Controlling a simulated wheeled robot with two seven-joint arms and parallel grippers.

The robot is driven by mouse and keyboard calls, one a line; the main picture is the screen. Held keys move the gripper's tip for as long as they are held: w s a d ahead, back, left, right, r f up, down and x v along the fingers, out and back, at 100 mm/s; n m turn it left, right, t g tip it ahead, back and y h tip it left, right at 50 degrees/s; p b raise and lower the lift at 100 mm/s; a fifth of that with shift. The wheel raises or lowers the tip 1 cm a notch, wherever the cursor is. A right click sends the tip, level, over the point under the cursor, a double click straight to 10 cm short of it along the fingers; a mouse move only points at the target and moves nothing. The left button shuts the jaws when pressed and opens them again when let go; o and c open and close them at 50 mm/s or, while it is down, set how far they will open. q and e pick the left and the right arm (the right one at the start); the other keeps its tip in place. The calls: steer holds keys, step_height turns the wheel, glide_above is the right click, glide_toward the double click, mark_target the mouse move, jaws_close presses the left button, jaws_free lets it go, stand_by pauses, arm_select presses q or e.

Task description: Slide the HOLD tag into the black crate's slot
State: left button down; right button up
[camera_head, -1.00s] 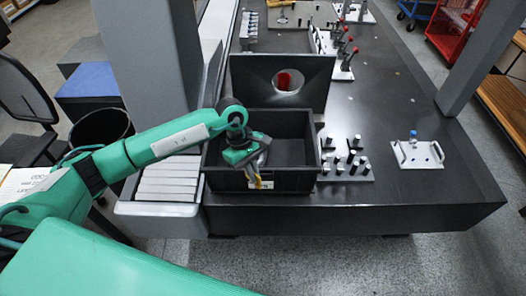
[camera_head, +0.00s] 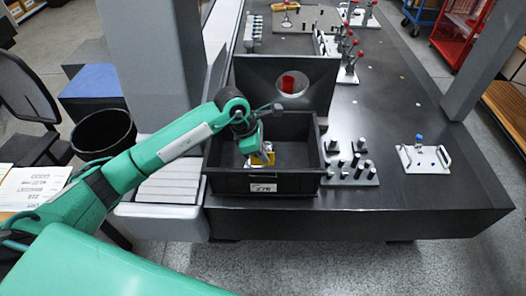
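The black crate (camera_head: 227,186) stands open at the near end of the dark table. A white label with dark marks (camera_head: 263,187) sits on its front wall; I cannot read it as HOLD. My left gripper (camera_head: 262,159) is over the crate's interior, behind and above the front wall, apart from the label. A small yellow piece (camera_head: 262,158) shows at its fingertips; I cannot tell whether it is the tag or part of the fingers. The finger gap is too small to make out. My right gripper is not in view.
A dark upright panel with a round hole (camera_head: 318,88) stands behind the crate. A plate with several black pegs (camera_head: 350,169) is right of the crate, and a handled plate (camera_head: 423,158) lies farther right. A grey bin with pale bars (camera_head: 160,222) adjoins the left.

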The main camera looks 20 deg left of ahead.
arm_select(q)
steer(key=shift+f, duration=0.45)
steer(key=shift+f, duration=0.15)
steer(key=shift+d+f+b, duration=0.1)
steer(key=shift+f+b, duration=0.8)
steer(key=shift+b, duration=0.3)
steer(key=shift+b, duration=0.35)
steer(key=shift+f, duration=0.15)
steer(key=shift+f+b, duration=0.15)
steer(key=shift+b, duration=0.3)
stand_by(0.3)
